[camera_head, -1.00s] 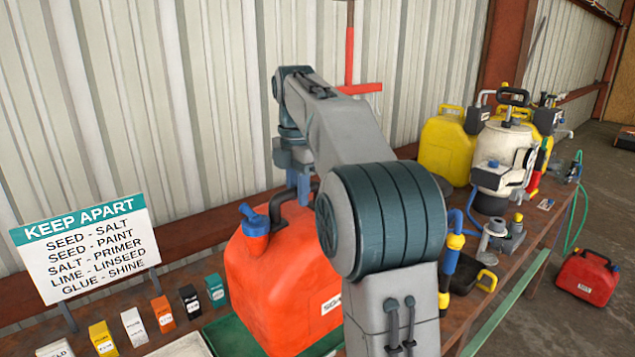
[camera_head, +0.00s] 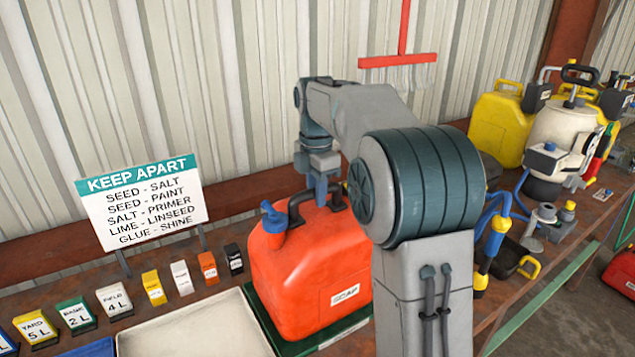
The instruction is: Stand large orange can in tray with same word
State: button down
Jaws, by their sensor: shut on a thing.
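The large orange can (camera_head: 310,265) is upright, with a blue spout cap, a black handle and a white label that seems to start with S; the word is too small to read surely. My gripper (camera_head: 322,195) is shut on the can's black handle, its fingers partly hidden by the handle and my arm. The can is over the green tray (camera_head: 345,334); I cannot tell whether its base touches the tray. My arm hides the can's right side. A cream tray (camera_head: 190,335) lies to the left, empty where visible, and part of a blue tray (camera_head: 92,349) shows beyond it.
A "KEEP APART" sign (camera_head: 142,202) stands behind a row of small coloured blocks (camera_head: 154,287). At right are yellow cans (camera_head: 497,128), a white sprayer (camera_head: 555,140) and fittings on the bench. A red can (camera_head: 620,272) is on the floor at right.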

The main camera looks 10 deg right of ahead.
jog(key=shift+r, duration=0.15)
jog(key=c, duration=1.3)
grip_release()
jog(key=shift+o, duration=0.2)
notch_tip(320, 180, up, 11)
jog(key=s+f+m+t, duration=0.2)
jog(key=s+f+m, duration=0.6)
jog(key=s, duration=0.6)
jog(key=s+f+m+t, duration=0.1)
jog(key=s+f+m, duration=0.8)
jog(key=s+m, duration=0.4)
jog(key=shift+s+m+t+p, duration=0.3)
jog(key=shift+s+t+p, duration=0.1)
jog(key=shift+s, duration=0.15)
